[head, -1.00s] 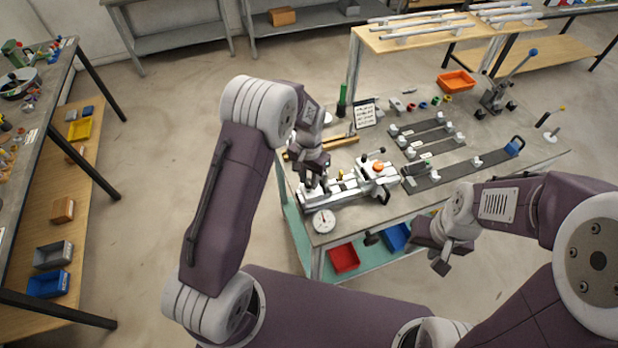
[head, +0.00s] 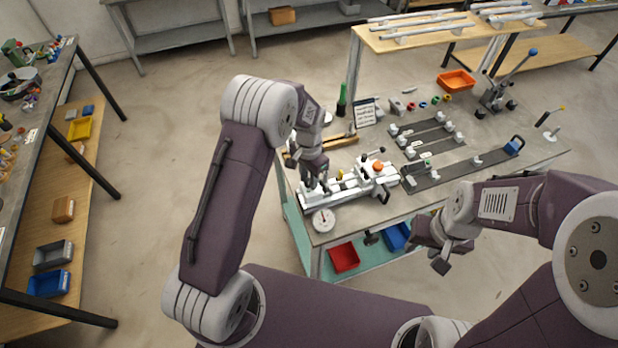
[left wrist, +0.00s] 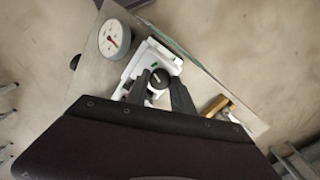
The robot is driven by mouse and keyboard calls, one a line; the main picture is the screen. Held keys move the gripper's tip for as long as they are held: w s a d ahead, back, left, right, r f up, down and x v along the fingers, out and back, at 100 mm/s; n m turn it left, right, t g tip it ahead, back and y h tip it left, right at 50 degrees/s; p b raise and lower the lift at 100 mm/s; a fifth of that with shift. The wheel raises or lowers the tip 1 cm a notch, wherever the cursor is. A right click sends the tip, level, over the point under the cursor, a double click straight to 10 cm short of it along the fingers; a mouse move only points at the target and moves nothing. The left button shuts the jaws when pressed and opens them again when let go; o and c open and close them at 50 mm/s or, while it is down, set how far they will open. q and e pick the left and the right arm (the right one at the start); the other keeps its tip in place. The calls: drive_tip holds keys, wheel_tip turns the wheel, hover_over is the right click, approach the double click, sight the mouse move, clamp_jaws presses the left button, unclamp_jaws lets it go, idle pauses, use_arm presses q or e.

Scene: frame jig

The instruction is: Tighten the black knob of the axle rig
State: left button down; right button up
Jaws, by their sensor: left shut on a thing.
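The axle rig (head: 345,188) is a white and metal fixture on the near left part of the workbench. Its black knob (left wrist: 158,79) shows in the left wrist view between the two dark fingers of my left gripper (left wrist: 160,88), which is shut on it. In the head view my left gripper (head: 318,183) reaches down onto the rig's left end, and the knob is mostly hidden by it. My right gripper (head: 440,255) hangs in front of the bench, apart from the rig; its fingers are too small and dark to judge.
A round dial gauge (head: 323,220) sits at the bench's near left corner, close to my left gripper. Dark rail strips (head: 470,165) lie to the right. An orange bin (head: 456,81) stands at the back. Red (head: 344,258) and blue bins are on the shelf below.

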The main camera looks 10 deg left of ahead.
use_arm(q)
drive_tip(key=c, duration=1.1)
unclamp_jaws()
wheel_tip(320, 180, up, 9)
drive_tip(key=shift+f+b, duration=0.1)
drive_tip(key=shift+b, duration=0.35)
